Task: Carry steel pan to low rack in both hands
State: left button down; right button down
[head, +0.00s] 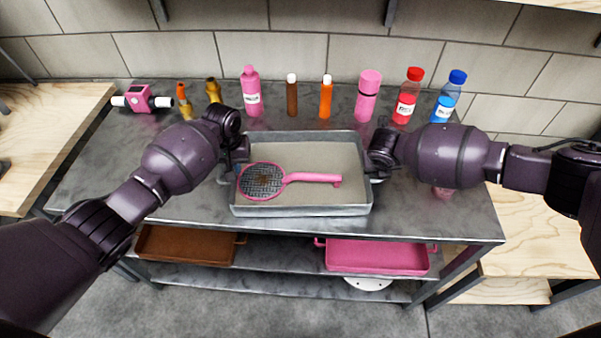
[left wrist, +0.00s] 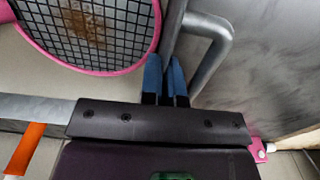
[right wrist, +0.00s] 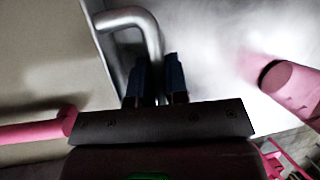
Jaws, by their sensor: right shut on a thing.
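The steel pan (head: 300,211) is a grey rectangular tray standing level on the metal table, with a loop handle at each end. A pink round mesh strainer (head: 262,181) with a pink handle lies in it. My left gripper (head: 236,160) is at the pan's left end. In the left wrist view its blue fingers (left wrist: 166,78) are close together beside the left handle (left wrist: 222,45), which shows outside them. My right gripper (head: 372,172) is shut on the right handle, whose bar (right wrist: 155,45) runs down between the fingers (right wrist: 156,82).
The low rack (head: 280,280) under the tabletop holds a brown tray (head: 187,246) on the left and a pink tray (head: 377,257) on the right, with bare shelf between. Several bottles, including a pink one (head: 251,92), stand behind the pan. A pink device (head: 140,98) stands back left.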

pick_arm(q)
jog(key=shift+w+r, duration=0.1)
jog(key=shift+r, duration=0.05)
pick_arm(e)
jog(key=shift+w+r, duration=0.1)
jog(key=shift+r, duration=0.05)
pick_arm(q)
jog(key=shift+r, duration=0.1)
pick_arm(e)
jog(key=shift+r, duration=0.1)
